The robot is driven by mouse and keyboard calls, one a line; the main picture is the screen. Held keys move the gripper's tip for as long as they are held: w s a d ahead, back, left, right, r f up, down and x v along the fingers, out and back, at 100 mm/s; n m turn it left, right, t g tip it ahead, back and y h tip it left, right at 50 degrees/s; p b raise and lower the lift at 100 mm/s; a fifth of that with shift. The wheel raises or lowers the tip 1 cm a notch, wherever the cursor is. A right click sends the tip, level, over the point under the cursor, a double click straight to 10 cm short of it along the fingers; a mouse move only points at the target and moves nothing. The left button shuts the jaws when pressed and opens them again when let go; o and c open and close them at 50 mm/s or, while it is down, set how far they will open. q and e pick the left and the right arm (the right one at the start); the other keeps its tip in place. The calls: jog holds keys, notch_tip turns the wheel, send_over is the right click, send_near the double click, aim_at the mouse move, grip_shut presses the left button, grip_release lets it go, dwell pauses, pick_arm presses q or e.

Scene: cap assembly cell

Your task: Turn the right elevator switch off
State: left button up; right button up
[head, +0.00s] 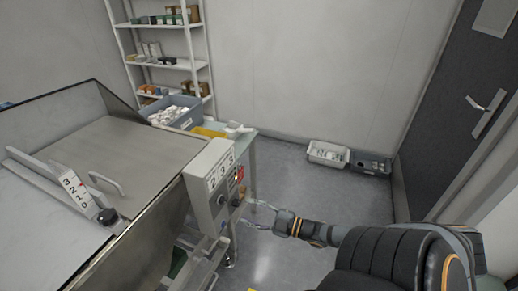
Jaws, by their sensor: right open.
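A grey control box (208,186) with white number labels on top stands at the right end of the metal machine. A small red-lit part (239,174) shows on its right side, and a dark round knob (221,200) sits on its front face. I cannot tell which part is the right elevator switch or how it is set. My right gripper (247,213) is open and empty, just right of the box's lower part, with its fingers pointing left towards it. I cannot tell whether the fingertips touch the box. My left gripper is not in view.
The metal hopper (125,150) fills the left, with a numbered dial plate (75,190) and black knob (108,216). A grey bin of white parts (185,120) stands on a table behind. Two crates (327,153) lie by the wall. The floor behind my right arm is clear.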

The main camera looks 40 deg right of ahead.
jog(key=shift+v, duration=1.5)
jog(key=shift+w, duration=0.1)
jog(key=s+d+f+m+g+h+p, duration=0.1)
jog(key=s+d+f+m+g+h, duration=0.35)
jog(key=f, duration=0.85)
jog(key=s+d+f+m+g+h+p, duration=0.15)
jog(key=s+d+f+m+h, duration=0.4)
jog(key=f, duration=0.75)
jog(key=s+a+f+m+g+y+p, duration=0.1)
jog(key=s+a+f+m+g+y, duration=0.1)
jog(key=s+a+f+g, duration=0.7)
jog(key=s+a+f+m, duration=0.1)
jog(key=s+a+f, duration=0.7)
jog(key=s+a, duration=0.1)
jog(key=shift+s+m, duration=0.3)
jog(key=shift+s, duration=0.35)
